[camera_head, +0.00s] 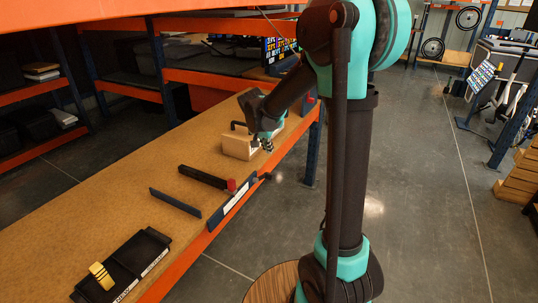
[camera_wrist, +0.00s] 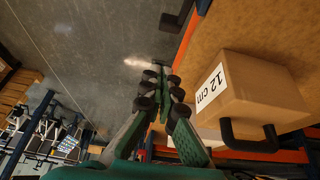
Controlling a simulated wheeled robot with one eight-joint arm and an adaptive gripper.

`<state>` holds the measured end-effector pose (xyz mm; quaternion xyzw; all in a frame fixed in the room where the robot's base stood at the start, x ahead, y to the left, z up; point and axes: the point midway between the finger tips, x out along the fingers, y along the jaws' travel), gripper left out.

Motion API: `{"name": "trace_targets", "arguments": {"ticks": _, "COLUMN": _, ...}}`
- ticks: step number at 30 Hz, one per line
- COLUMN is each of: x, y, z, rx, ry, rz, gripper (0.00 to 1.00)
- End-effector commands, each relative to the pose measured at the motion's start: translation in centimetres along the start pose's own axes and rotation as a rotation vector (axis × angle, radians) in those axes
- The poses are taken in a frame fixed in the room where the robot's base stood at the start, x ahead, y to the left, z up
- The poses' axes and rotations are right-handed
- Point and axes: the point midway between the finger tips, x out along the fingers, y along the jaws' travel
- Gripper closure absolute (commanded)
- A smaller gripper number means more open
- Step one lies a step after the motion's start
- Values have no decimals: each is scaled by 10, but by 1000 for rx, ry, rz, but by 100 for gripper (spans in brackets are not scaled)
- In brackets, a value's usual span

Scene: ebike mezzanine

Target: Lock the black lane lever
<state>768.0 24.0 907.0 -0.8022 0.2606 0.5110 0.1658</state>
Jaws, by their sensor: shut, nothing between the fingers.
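A small black part (camera_head: 264,176), which looks like a lever, sticks out at the bench's front edge, at the right end of a dark blue label plate (camera_head: 236,197). A dark piece (camera_wrist: 168,22) also juts from the orange edge in the wrist view. A black bar (camera_head: 205,178) lies across the bench and ends near a red knob (camera_head: 231,185). My gripper (camera_head: 267,147) is shut and empty, beside the box at the bench edge and apart from the black part. Its fingers (camera_wrist: 160,85) point over the floor in the wrist view. Whether the lever is locked is unclear.
A tan box (camera_head: 237,147) with a black handle stands on the bench; its label reads 12 cm in the wrist view (camera_wrist: 245,90). A dark divider (camera_head: 175,202) and a black tray (camera_head: 125,265) with a yellow striped piece (camera_head: 101,275) lie nearer. Floor beyond the edge is clear.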

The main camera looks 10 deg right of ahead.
Motion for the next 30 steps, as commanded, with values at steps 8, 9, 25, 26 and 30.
{"name": "trace_targets", "arguments": {"ticks": 8, "x": 50, "y": 0, "z": -1, "rx": 2, "ry": 0, "rz": 0, "gripper": 100}}
{"name": "trace_targets", "arguments": {"ticks": 9, "x": 57, "y": 0, "z": 0, "rx": 2, "ry": 0, "rz": 0, "gripper": 100}}
{"name": "trace_targets", "arguments": {"ticks": 25, "x": 109, "y": 0, "z": 27, "rx": 0, "ry": 0, "rz": 0, "gripper": 100}}
{"name": "trace_targets", "arguments": {"ticks": 26, "x": 110, "y": 0, "z": 28, "rx": 0, "ry": 0, "rz": 0, "gripper": 100}}
{"name": "trace_targets", "arguments": {"ticks": 30, "x": 111, "y": 0, "z": 28, "rx": 0, "ry": 0, "rz": 0, "gripper": 100}}
